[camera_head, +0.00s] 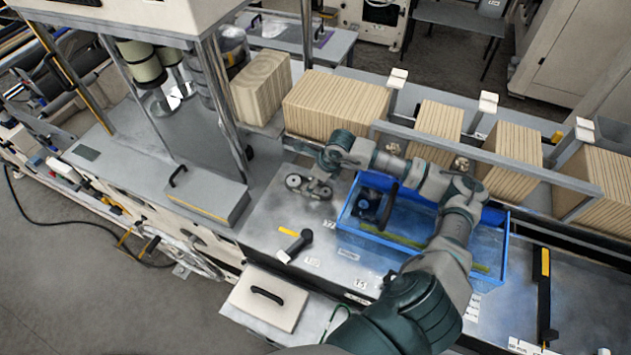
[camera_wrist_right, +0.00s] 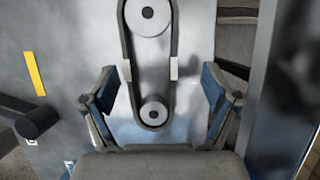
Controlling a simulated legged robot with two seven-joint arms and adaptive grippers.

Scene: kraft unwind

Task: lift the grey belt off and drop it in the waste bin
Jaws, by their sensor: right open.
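The grey belt (camera_wrist_right: 125,40) runs as a long loop around two round pulleys, a larger one (camera_wrist_right: 148,18) and a smaller one (camera_wrist_right: 154,113), with a small pale block at each side. In the head view the belt (camera_head: 309,194) lies on the metal machine top, left of the blue tray. My right gripper (camera_wrist_right: 158,85) is open and empty, its fingers apart on either side of the belt and not closed on it. It also shows in the head view (camera_head: 318,170), just beyond the belt. My left gripper is not in view. I cannot tell which container is the waste bin.
A blue open tray (camera_head: 344,218) under my right arm holds a dark motor-like part (camera_head: 366,204). A black lever (camera_head: 295,246) stands in front of the belt. Stacked kraft packs (camera_head: 335,105) and a metal rail (camera_head: 490,160) line the back.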

